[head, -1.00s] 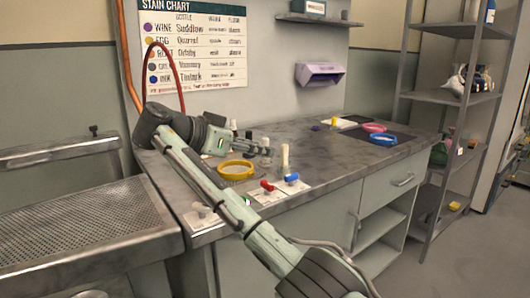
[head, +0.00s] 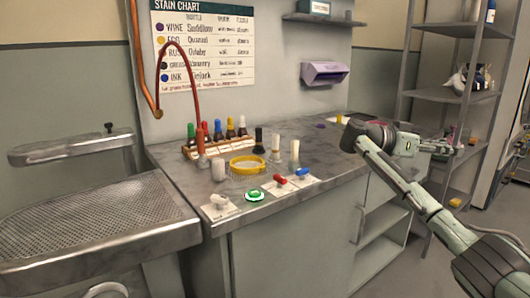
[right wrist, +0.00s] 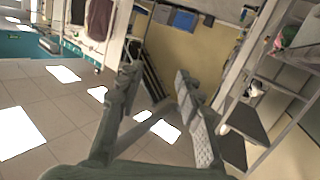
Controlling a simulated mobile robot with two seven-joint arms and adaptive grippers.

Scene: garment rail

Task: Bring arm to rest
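My right arm enters the head view from the lower right, and its elbow bends over the right part of the grey counter (head: 310,135). My right gripper (head: 446,149) points right, in front of the shelf rack. In the right wrist view, the two fingers of my right gripper (right wrist: 157,76) stand apart with nothing between them, so it is open and empty. My left gripper and arm are not in view.
A bottle rack (head: 205,150), a yellow ring (head: 247,165), a red piece (head: 281,180) and a blue piece (head: 302,172) sit on the counter. A metal shelf rack (head: 450,97) stands at the right. A perforated board (head: 95,225) is at the left.

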